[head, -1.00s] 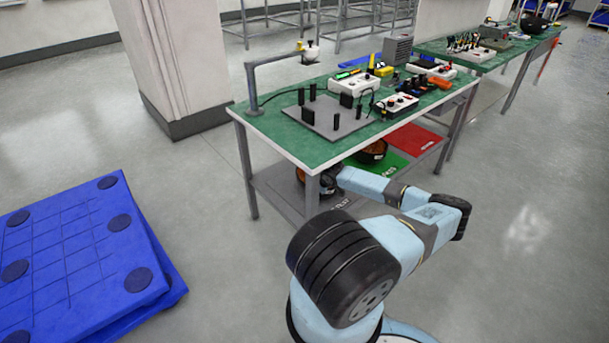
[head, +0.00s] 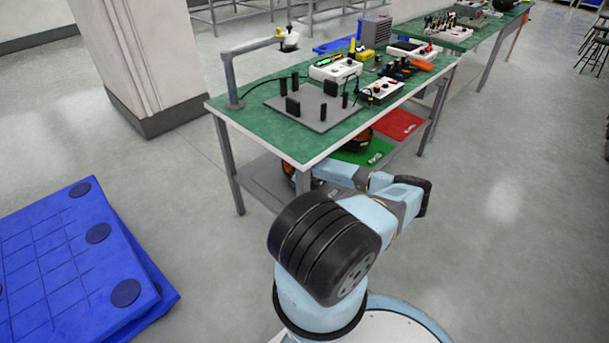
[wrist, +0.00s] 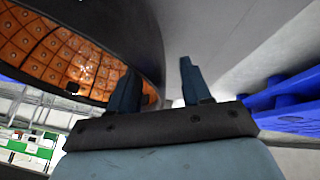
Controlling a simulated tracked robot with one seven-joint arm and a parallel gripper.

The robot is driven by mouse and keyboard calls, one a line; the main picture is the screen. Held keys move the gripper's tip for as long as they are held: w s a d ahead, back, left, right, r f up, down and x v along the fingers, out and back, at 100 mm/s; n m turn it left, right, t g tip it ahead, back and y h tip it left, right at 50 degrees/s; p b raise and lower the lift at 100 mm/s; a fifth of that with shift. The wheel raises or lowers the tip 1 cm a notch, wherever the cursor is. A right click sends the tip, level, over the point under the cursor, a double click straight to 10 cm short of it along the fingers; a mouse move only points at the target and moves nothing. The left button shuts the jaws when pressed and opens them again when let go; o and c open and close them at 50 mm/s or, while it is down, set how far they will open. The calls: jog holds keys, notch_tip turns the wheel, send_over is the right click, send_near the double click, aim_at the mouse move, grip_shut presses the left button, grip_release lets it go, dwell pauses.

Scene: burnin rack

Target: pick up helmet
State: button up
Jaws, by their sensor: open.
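A dark helmet with an orange padded inside (wrist: 70,50) fills the upper left of the wrist view, its open side showing. In the head view an orange part of a helmet (head: 288,172) shows on the lower shelf beside the table's front leg, mostly hidden. My gripper (wrist: 160,66) is open at the helmet's dark rim. The left finger overlaps the rim and the orange inside; the right finger is outside it. I cannot tell whether either touches. In the head view the gripper is hidden under the tabletop.
A green-topped workbench (head: 255,128) carries devices and a lamp arm above the shelf. A second dark helmet (head: 360,142) is by a green mat (head: 368,153); a red mat (head: 400,124) lies behind. Blue pallets (head: 70,260) stand left.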

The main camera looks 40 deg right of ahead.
jog(key=shift+x, duration=0.9)
jog(key=shift+s, duration=0.1)
grip_shut()
jog(key=shift+d, duration=0.1)
